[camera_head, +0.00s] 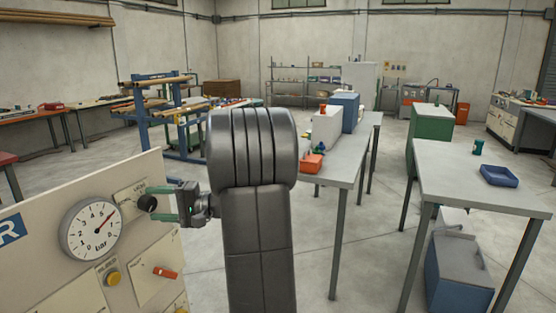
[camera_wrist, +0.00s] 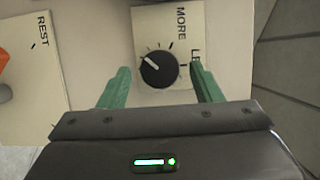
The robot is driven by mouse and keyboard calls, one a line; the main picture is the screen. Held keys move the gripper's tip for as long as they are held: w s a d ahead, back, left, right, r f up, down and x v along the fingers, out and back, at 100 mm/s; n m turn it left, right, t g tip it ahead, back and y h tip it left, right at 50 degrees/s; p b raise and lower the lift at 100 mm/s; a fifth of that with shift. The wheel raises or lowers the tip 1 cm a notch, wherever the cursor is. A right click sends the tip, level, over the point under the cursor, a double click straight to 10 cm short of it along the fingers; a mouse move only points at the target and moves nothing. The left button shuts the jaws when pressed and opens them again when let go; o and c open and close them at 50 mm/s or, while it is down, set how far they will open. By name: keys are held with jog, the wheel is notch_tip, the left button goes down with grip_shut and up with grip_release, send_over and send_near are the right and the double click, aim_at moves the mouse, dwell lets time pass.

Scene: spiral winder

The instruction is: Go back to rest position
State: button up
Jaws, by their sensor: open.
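My gripper (camera_head: 160,204) is at the control panel (camera_head: 115,188) in the head view, in front of a black knob (camera_head: 147,203). In the wrist view my gripper (camera_wrist: 160,80) has its two green fingers spread apart, one on each side of the black knob (camera_wrist: 159,69). The fingers look clear of the knob, with gaps on both sides. The knob has a white pointer line and sits on a plate with tick marks, the word "MORE" and a partly hidden word starting "LE". Nothing is held.
The panel also carries a pressure gauge (camera_head: 92,229), a yellow button (camera_head: 113,278) and an orange-red lever (camera_head: 164,273). Floor between the panel and the tables is open.

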jog(key=d+b, duration=0.2)
jog(key=d, duration=1.1)
jog(key=a+p, duration=0.2)
jog(key=a, duration=1.2)
jog(key=shift+a+r+n+p, duration=0.2)
jog(key=shift+n+p, duration=0.2)
jog(key=shift+p, duration=0.2)
jog(key=shift+d+r+n+h+p, duration=0.2)
jog(key=shift+n+h+p, duration=0.35)
jog(key=shift+n, duration=0.35)
jog(key=shift+a+n+t+h+p, duration=0.1)
jog(key=shift+n+t+h+p, duration=0.25)
jog(key=shift+n+p, duration=0.4)
jog(key=n+h+p, duration=0.1)
jog(key=n+p, duration=0.1)
jog(key=p, duration=0.1)
jog(key=n+t+p, duration=0.1)
jog(key=n+p, duration=0.1)
jog(key=shift+s+r+h+p, duration=0.15)
jog(key=shift+h+p, duration=0.25)
jog(key=b+v, duration=0.2)
jog(key=v, duration=0.8)
jog(key=shift+f+b, duration=0.3)
